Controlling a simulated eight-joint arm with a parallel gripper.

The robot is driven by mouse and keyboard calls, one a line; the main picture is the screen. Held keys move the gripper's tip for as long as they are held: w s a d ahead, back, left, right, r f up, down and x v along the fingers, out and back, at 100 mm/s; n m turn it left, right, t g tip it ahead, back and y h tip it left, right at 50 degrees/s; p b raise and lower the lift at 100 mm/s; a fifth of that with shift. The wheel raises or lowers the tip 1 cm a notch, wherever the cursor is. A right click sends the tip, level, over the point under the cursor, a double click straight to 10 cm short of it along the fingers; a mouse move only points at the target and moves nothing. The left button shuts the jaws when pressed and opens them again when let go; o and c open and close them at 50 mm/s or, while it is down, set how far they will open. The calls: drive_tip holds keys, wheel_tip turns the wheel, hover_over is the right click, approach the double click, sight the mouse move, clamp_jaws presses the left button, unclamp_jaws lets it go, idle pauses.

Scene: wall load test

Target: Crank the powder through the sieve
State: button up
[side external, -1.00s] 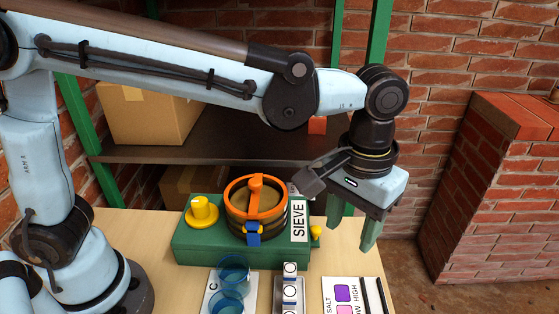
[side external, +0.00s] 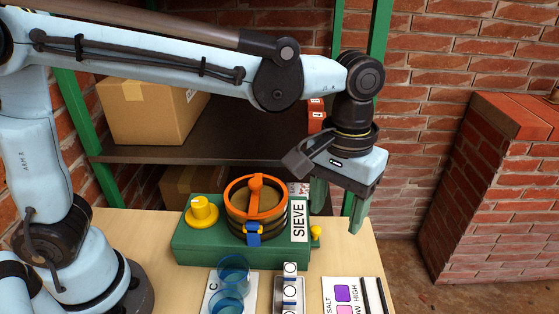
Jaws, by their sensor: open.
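The sieve machine is a green box (side external: 205,253) on the table, with a white SIEVE label (side external: 299,222) on its right end. An orange-rimmed round sieve (side external: 256,205) with an orange crossbar sits on top, with brownish powder-like content inside and a blue clip at its front. A yellow knob (side external: 202,211) stands on the left of the box. A small yellow handle (side external: 316,232) sticks out at the right end. My gripper (side external: 338,222) is open and empty, pointing down just right of and above the yellow handle, apart from it as far as I can tell.
Blue clear cups (side external: 232,270) stand on a card marked C in front. A tray with several small white-topped items (side external: 290,292) and a salt colour card (side external: 343,294) lie beside them. A shelf with cardboard boxes (side external: 150,110) is behind; a brick pillar (side external: 490,190) is at right.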

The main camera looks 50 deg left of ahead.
drive_tip(key=a+r+n, duration=0.1)
drive_tip(key=a+n, duration=0.1)
drive_tip(key=a, duration=0.4)
drive_tip(key=s+a+r+n+h, duration=0.1)
drive_tip(key=a+n, duration=0.2)
drive_tip(key=a, duration=0.3)
drive_tip(key=s+a+r+n+g, duration=0.1)
drive_tip(key=a+n, duration=0.2)
drive_tip(key=a, duration=0.3)
drive_tip(key=shift+s+h, duration=0.1)
drive_tip(key=shift+h, duration=0.3)
drive_tip(key=s+a+n+h, duration=0.1)
drive_tip(key=s+a+n, duration=0.2)
drive_tip(key=a+n, duration=0.15)
drive_tip(key=n+t+h, duration=0.1)
drive_tip(key=n, duration=0.3)
approach(199, 201)
drive_tip(key=shift+x, duration=4.3)
drive_tip(key=c, duration=1)
drive_tip(key=shift+m+h, duration=0.3)
drive_tip(key=shift+m, duration=0.05)
